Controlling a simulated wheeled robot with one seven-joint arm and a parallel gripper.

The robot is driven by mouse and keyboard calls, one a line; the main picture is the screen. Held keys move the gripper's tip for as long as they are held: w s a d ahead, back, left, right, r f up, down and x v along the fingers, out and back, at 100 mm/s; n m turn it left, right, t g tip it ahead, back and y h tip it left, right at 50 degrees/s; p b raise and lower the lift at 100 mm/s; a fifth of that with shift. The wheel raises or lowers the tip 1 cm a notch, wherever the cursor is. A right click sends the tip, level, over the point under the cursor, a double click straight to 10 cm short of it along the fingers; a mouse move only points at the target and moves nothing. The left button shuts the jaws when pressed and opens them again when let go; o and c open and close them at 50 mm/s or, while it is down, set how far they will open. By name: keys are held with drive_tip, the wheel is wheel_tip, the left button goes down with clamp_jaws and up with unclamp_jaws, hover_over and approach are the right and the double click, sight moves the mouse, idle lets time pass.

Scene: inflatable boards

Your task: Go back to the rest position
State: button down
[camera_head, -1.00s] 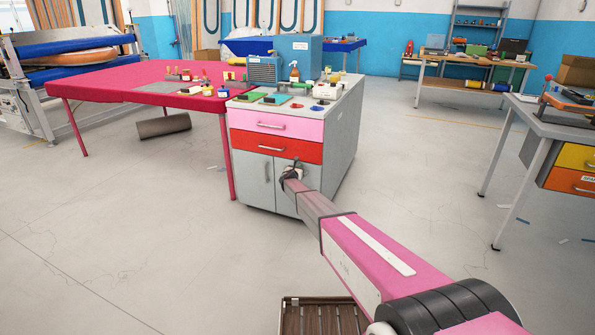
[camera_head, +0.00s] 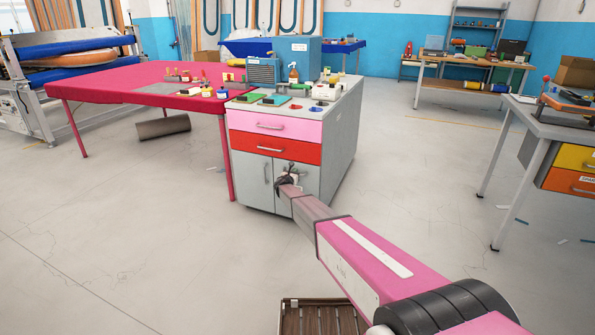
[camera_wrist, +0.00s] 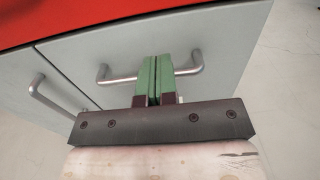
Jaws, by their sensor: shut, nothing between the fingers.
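My gripper (camera_wrist: 154,80) shows in the wrist view with its two green fingers pressed together and nothing between them. It is in front of the right grey door (camera_wrist: 225,45) of the cabinet, and its fingers overlap that door's metal handle (camera_wrist: 118,79) in the picture. I cannot tell whether they touch it. In the head view my gripper (camera_head: 287,172) is small and dark at the end of my pink arm, before the cabinet (camera_head: 340,130). The grey doors look shut.
A pink drawer (camera_head: 275,125) and a red drawer (camera_head: 275,147) are shut above the doors. A pink-red table (camera_head: 110,80) adjoins on the left. A grey workbench (camera_head: 560,122) stands at the right. A slatted wooden crate (camera_head: 322,302) is low in front. The floor between is mostly clear.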

drive_tip(key=d+v, duration=0.1)
drive_tip(key=v, duration=0.8)
drive_tip(key=s+d+r+m+g+h, duration=0.15)
drive_tip(key=s+d+m+g, duration=0.35)
drive_tip(key=s+d+m, duration=0.7)
drive_tip(key=s+d+r+m+g+h, duration=0.1)
drive_tip(key=s+d+r+m+g, duration=0.2)
drive_tip(key=s+d+m+g, duration=0.7)
drive_tip(key=s+r+m+y, duration=0.2)
drive_tip(key=s+m+y, duration=0.2)
drive_tip(key=s, duration=1.2)
drive_tip(key=s+d+r+m+g+y, duration=0.1)
drive_tip(key=s+m+y, duration=0.4)
drive_tip(key=s, duration=1.2)
drive_tip(key=shift+d+r+m+g, duration=0.25)
drive_tip(key=shift+r+m+g, duration=0.05)
drive_tip(key=shift+r, duration=0.25)
